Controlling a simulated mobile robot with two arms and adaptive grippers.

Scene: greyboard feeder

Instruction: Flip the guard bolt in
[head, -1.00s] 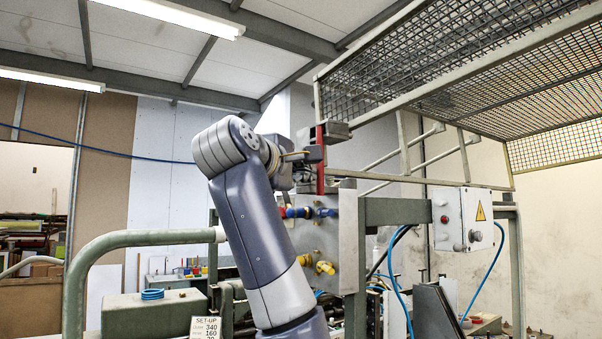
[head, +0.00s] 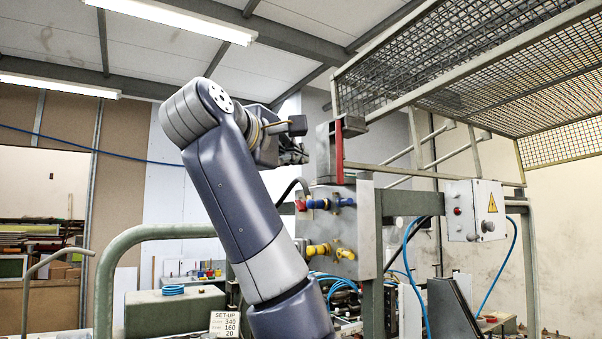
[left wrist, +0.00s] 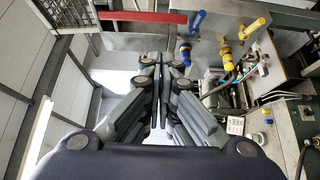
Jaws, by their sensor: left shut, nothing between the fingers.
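The guard bolt looks to be the upright red bar (head: 339,152) at the lower left corner of the mesh guard (head: 470,65), with a dark block at its top. It also shows in the left wrist view (left wrist: 143,17), lying across the top of the picture. My left gripper (head: 303,152) is just left of the red bar in the head view, apart from it. In the left wrist view its fingers (left wrist: 161,58) are together, empty, below the bar in the picture. My right gripper is not in view.
Below the bar a grey panel (head: 355,225) carries blue-handled (head: 342,202) and yellow (head: 345,254) valves. A switch box (head: 474,210) stands at the right. A green tube rail (head: 110,265) is at the left. Free air lies left of the bar.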

